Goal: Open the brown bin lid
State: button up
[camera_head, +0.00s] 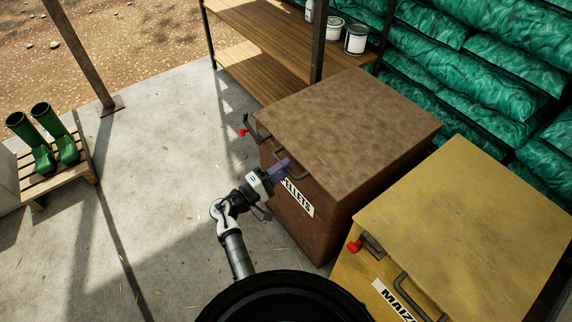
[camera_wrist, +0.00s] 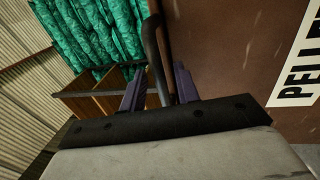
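The brown bin (camera_head: 310,222) carries a label reading "PELLETS", partly covered in the head view. Its brown lid (camera_head: 350,125) lies flat and closed on top. A dark bar handle (camera_head: 296,172) sits on the lid's front edge; it also shows in the wrist view (camera_wrist: 153,45). A latch with a red knob (camera_head: 243,132) is at the left end of the front. My gripper (camera_head: 283,166) is at the handle. In the wrist view its purple fingers (camera_wrist: 159,75) stand apart on either side of the handle, with small gaps visible.
A yellow bin (camera_head: 470,230) labelled "MAIZE" stands close on the right, with its own handle and red-knobbed latch. A wooden shelf (camera_head: 260,35) with cans is behind, and green sacks (camera_head: 480,80) are stacked at the back. Green boots on a pallet (camera_head: 52,180) are at left. The concrete floor between is clear.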

jog(key=shift+w+d+r, duration=0.1)
jog(key=shift+w+d, duration=0.25)
jog(key=shift+d, duration=0.15)
grip_shut()
